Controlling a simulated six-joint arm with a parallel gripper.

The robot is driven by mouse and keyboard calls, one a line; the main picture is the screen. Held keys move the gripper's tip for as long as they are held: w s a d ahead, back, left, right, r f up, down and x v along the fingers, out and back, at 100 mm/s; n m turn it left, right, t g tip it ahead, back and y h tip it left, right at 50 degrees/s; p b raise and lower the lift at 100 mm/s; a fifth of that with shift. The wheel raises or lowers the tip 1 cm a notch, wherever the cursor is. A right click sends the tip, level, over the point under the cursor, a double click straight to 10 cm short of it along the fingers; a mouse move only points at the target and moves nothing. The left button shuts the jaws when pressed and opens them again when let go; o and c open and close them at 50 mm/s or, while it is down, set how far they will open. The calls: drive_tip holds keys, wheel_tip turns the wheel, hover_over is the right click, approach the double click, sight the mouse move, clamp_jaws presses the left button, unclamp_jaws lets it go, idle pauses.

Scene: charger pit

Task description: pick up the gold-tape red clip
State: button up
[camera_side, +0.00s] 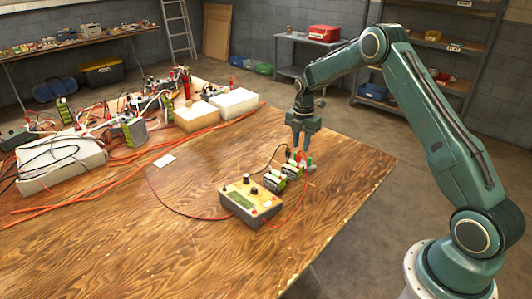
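My gripper (302,146) points down above the wooden table, just over a small cluster of batteries. Its two fingers show a gap between them, and I see nothing held in it. Small red clips (298,156) stand up among the batteries, close below the fingertips. Gold tape is too small to make out, so I cannot tell which red clip carries it. A green-topped piece (309,161) stands at the right of the cluster. I cannot tell whether the fingertips touch anything.
A beige charger box (252,203) with knobs sits left of and nearer than the batteries (275,179), with red and black leads around it. Cables, white boxes (234,103) and electronics crowd the table's far left. The wooden table's front (150,250) is clear.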

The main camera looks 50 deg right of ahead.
sight(299, 153)
drive_tip(key=shift+w+a+f, duration=0.1)
drive_tip(key=shift+f, duration=1.2)
drive_tip(key=shift+a+f, duration=0.1)
drive_tip(key=shift+f, duration=1.2)
drive_tip(key=c, duration=0.5)
